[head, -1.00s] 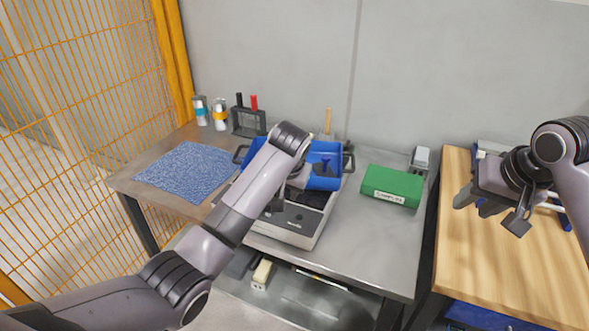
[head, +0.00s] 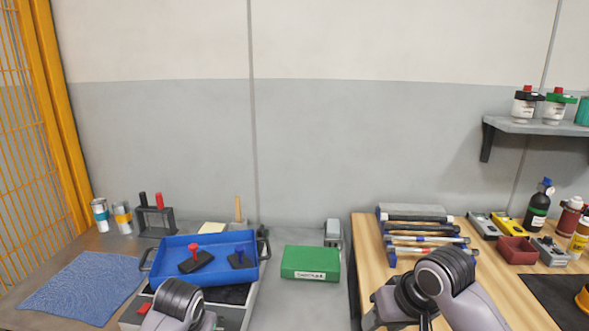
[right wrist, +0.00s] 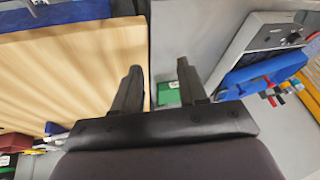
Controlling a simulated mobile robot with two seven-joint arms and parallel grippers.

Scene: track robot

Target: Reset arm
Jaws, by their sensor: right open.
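My right arm shows at the bottom of the head view, over the front of the wooden bench (head: 490,300); its gripper is mostly cut off by the bottom edge there. In the right wrist view my right gripper (right wrist: 159,78) is open, its two dark fingers apart with nothing held. Beyond the fingers, lower down, the green case (right wrist: 168,93) shows in the gap. My left arm's rounded grey joint is at the bottom left of the head view, in front of the blue tray (head: 218,277); its gripper does not show.
The grey table holds a blue cloth (head: 80,285), cans (head: 101,214) and the green case (head: 311,262). Hammers (head: 425,238), a red bin (head: 517,250) and bottles (head: 538,207) stand on the bench. A wall shelf (head: 535,126) is at upper right. A narrow gap separates table and bench.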

